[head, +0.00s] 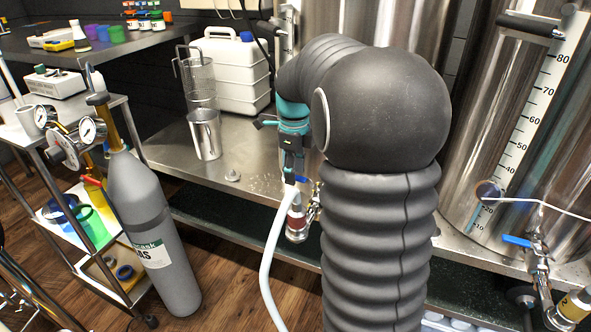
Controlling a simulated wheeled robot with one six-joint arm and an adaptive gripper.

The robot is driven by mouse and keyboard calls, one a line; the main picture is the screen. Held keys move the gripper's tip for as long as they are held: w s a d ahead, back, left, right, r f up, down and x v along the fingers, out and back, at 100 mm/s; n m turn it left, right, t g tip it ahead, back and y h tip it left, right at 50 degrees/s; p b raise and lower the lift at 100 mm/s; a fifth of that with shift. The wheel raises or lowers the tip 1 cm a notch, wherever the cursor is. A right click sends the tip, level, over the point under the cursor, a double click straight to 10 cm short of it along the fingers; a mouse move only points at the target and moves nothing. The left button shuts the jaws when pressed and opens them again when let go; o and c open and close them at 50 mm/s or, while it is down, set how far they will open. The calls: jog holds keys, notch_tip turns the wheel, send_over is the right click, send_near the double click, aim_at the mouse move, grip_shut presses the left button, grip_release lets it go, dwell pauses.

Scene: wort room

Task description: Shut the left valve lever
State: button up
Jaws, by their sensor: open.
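The left valve (314,205) sits low at the front of the left steel tank, with a red-banded fitting and a pale hose running down from it. Only a short piece of its blue lever (302,180) shows; my arm hides the rest, so its full direction cannot be told. My gripper (291,180) points down just left of and above the lever. It is open, with nothing seen between its fingers. Whether a finger touches the lever cannot be told.
The right valve has a blue lever (517,241) on the right tank (465,190). A grey gas cylinder (148,190) stands on the front left.

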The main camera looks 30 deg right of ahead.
notch_tip(320, 180, up, 12)
dwell(0.6)
jog(key=s+a+f+n+t, duration=0.1)
jog(key=s+a+n+t, duration=0.2)
jog(key=s+a+n, duration=0.8)
jog(key=s+a+f+n+t, duration=0.1)
jog(key=s+f+n, duration=0.3)
jog(key=s+n, duration=0.2)
jog(key=s+a+f+n+t, duration=0.1)
jog(key=s+f+n, duration=0.2)
jog(key=s+n, duration=0.3)
jog(key=n, duration=0.5)
jog(key=shift+s+a+f+t, duration=0.3)
jog(key=shift+f, duration=0.1)
